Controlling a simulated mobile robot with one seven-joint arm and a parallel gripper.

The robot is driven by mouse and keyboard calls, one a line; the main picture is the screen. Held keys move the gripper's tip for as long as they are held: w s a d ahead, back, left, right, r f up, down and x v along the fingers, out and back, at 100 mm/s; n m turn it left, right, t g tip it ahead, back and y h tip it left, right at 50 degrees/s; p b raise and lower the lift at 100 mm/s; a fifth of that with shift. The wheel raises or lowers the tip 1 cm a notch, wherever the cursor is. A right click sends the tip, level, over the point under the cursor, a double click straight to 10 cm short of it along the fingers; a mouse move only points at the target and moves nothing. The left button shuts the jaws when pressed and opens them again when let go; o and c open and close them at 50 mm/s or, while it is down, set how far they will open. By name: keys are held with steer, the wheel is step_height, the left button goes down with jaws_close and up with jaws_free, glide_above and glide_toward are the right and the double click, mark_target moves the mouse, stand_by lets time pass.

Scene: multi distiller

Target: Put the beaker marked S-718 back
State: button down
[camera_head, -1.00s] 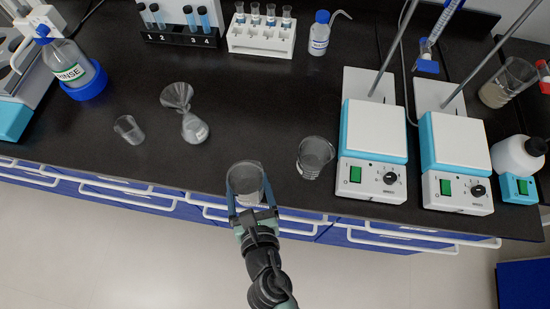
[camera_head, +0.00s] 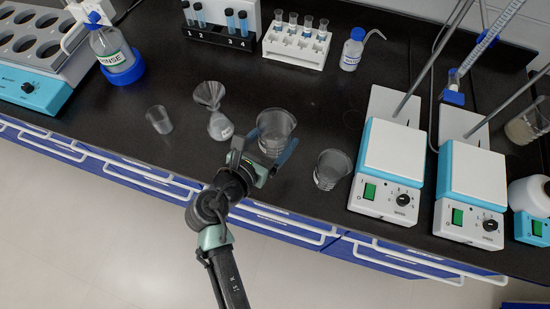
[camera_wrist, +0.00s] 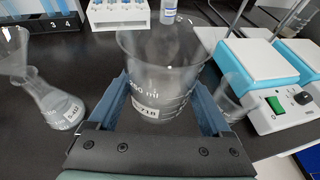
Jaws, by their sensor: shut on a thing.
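The clear glass beaker (camera_head: 275,130) is between the blue fingers of my gripper (camera_head: 265,150), near the front of the black bench. In the wrist view the beaker (camera_wrist: 160,75) is upright, and its white label partly shows, ending in "718". My gripper (camera_wrist: 165,120) is shut on its sides. Whether its base touches the bench is hard to tell. A smaller clear beaker (camera_head: 331,168) stands to its right.
A flask with a funnel (camera_head: 219,125) stands close to the left, and a small beaker (camera_head: 159,120) further left. Hotplate stirrers (camera_head: 390,165) with rods stand to the right. Tube racks (camera_head: 297,45) and a wash bottle (camera_head: 352,50) are at the back. The bench middle behind the beaker is clear.

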step_height(320, 180, down, 9)
steer(key=shift+f+b, duration=0.2)
steer(key=shift+b, duration=0.7)
steer(key=shift+f, duration=0.1)
jaws_free()
